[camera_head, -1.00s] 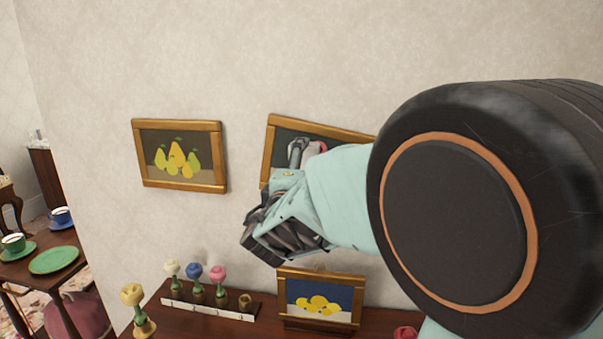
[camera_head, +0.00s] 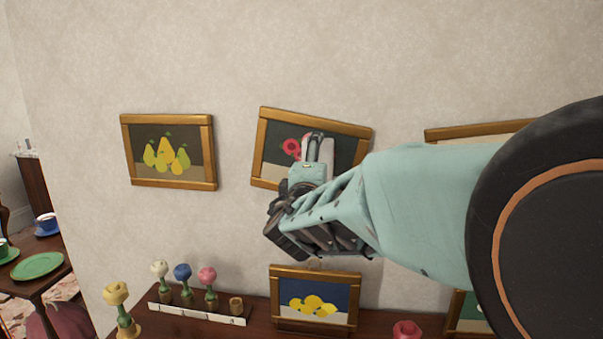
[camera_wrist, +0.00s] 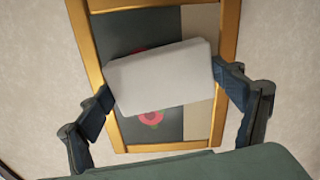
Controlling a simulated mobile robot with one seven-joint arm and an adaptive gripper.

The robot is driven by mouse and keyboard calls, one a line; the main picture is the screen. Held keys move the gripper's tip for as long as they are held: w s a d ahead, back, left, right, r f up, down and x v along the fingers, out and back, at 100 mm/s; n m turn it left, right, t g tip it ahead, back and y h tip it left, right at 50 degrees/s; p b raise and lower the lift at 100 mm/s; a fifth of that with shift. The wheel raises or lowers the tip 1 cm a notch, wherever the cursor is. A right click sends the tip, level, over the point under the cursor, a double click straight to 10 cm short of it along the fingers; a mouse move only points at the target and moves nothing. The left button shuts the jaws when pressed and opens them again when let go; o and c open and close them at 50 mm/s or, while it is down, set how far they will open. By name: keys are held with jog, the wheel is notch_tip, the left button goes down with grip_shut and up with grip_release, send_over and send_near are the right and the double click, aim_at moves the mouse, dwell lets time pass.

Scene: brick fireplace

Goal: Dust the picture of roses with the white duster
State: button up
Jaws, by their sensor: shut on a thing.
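The picture of roses (camera_head: 270,155) hangs tilted on the wall in a gold frame, with pink-red blooms on a dark ground. My gripper (camera_wrist: 162,84) is shut on the white duster (camera_wrist: 160,76), a pale block between its two dark fingers. In the wrist view the duster covers the middle of the picture (camera_wrist: 112,40), with red bloom showing above and below it. In the head view my gripper (camera_head: 308,200) overlaps the picture's lower middle. I cannot tell whether the duster touches the canvas.
A pear picture (camera_head: 168,152) hangs to the left. Below, a lemon picture (camera_head: 315,298) and a rack of coloured flowers (camera_head: 198,314) stand on a brown wooden surface. Another frame (camera_head: 470,130) is partly behind my arm. A green plate (camera_head: 37,266) is on a table at left.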

aim_at(331, 170)
jog(key=shift+s+d+f+b, duration=0.1)
jog(key=shift+d+f+b, duration=0.1)
jog(key=shift+d+b, duration=0.4)
jog(key=shift+s+d+f+b, duration=0.1)
jog(key=shift+d+f+b, duration=0.05)
jog(key=shift+d+b, duration=0.8)
jog(key=shift+d, duration=0.05)
jog(key=shift+b, duration=0.6)
jog(key=shift+w+a+r, duration=0.25)
jog(key=shift+a, duration=1.05)
jog(key=shift+w+a+r, duration=0.25)
jog(key=shift+a+r, duration=0.05)
jog(key=shift+a, duration=1.05)
jog(key=shift+w+a+r, duration=0.25)
jog(key=shift+a, duration=1.05)
jog(key=shift+s, duration=0.1)
jog(key=shift+s+a+f, duration=0.1)
jog(key=shift+s, duration=0.15)
jog(key=shift+s+a+r+b, duration=0.15)
jog(key=shift+s+b, duration=0.15)
jog(key=shift+s, duration=0.6)
jog(key=shift+s+a+b, duration=0.15)
jog(key=shift+s+b, duration=0.1)
jog(key=shift+s, duration=0.6)
jog(key=shift+s+a+r+b, duration=0.15)
jog(key=shift+s+b, duration=0.15)
jog(key=shift+s, duration=0.6)
